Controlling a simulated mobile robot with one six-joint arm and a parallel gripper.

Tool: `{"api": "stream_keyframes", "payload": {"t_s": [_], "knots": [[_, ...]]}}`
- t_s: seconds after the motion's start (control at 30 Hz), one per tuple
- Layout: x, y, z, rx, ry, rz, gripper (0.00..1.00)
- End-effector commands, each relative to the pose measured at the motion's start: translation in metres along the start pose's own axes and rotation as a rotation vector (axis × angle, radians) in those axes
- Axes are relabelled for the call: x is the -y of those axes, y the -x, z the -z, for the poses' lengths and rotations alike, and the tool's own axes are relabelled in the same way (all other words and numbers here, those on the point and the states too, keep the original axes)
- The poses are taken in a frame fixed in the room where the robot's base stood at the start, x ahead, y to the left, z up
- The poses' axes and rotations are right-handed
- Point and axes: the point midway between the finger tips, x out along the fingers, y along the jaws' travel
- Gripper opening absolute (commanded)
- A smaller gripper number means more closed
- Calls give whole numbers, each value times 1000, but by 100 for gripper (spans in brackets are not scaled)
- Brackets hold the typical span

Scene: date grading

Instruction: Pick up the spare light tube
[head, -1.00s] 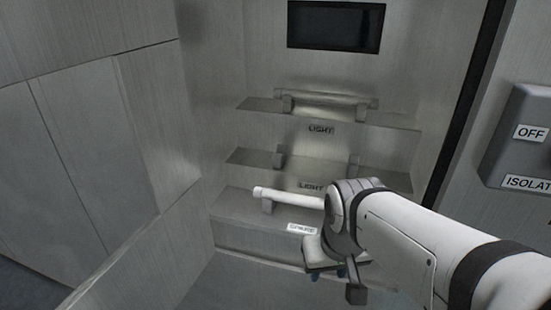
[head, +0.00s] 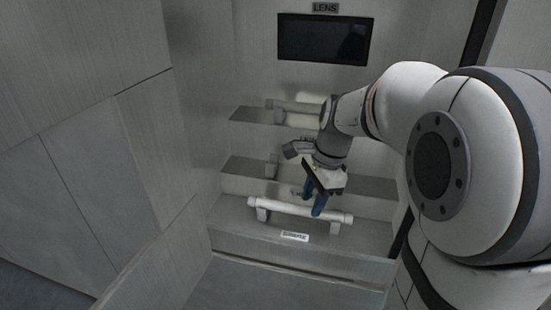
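The spare light tube (head: 277,207) is a white tube lying across two small brackets on the lowest step, behind a small white label (head: 295,236). My gripper (head: 312,206) comes down from above at the tube, right of its middle. Its two blue fingers show a gap between them. The nearer finger overlaps the tube in the picture, and the other shows behind it. I cannot tell whether either finger touches the tube. The tube still rests on its brackets.
The middle shelf (head: 240,166) shows a bracket (head: 271,165) and no tube. The upper shelf (head: 250,116) carries another tube (head: 298,105), partly hidden by my arm. A dark panel (head: 323,40) under a LENS label is on the back wall. A metal wall (head: 85,140) stands at left.

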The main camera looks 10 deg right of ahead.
Motion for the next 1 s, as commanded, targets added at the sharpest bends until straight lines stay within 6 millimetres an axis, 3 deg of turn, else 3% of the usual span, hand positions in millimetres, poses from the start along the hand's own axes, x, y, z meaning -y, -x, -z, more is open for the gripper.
{"api": "stream_keyframes", "payload": {"t_s": [0.1, 0.3, 1.0], "knots": [[28, 12, 8, 48, -265, -33, 38], [48, 12, 14, 83, -496, -66, 38], [47, -65, 7, 86, -522, -69, 38]]}}
